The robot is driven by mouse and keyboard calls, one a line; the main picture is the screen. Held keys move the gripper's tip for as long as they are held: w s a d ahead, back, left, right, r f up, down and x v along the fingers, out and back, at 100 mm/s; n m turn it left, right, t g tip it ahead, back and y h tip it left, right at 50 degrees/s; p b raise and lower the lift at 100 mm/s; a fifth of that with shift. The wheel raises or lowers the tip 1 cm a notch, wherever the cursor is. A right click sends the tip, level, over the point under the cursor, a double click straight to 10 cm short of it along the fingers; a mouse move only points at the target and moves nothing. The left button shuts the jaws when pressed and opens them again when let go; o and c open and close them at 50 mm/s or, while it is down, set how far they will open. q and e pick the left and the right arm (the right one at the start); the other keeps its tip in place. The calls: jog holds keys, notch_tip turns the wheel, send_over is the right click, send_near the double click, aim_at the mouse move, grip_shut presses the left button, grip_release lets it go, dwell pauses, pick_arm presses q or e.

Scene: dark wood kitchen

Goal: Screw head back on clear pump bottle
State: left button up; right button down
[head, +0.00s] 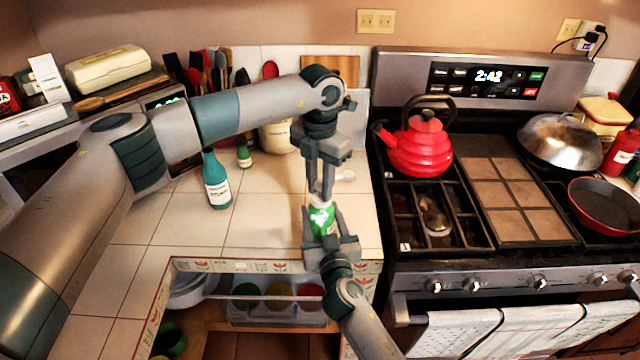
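The pump bottle (321,220) shows as a small upright bottle with a green label and a pale top, near the counter's front edge. My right gripper (324,226) comes up from below, with one finger on each side of the bottle, and looks shut on it. My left gripper (320,193) points straight down over the bottle, its fingertips at the bottle's top with a narrow gap between them. Whether it holds the pump head is too small to tell. A small white piece (345,175) shows just right of the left fingers; I cannot tell what it is.
A teal bottle (217,180) and a small green bottle (243,153) stand on the tiled counter (265,215) to the left. A red kettle (418,148) sits on the stove at right. An open shelf with bowls lies below the counter edge. The counter's front left is clear.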

pick_arm(q)
grip_shut()
jog(key=shift+m, duration=0.9)
jog(key=o, duration=0.9)
grip_release()
jog(key=shift+r, duration=2.3)
jog(key=shift+o, duration=0.6)
notch_tip(320, 180, up, 7)
jog(key=shift+r, duration=0.15)
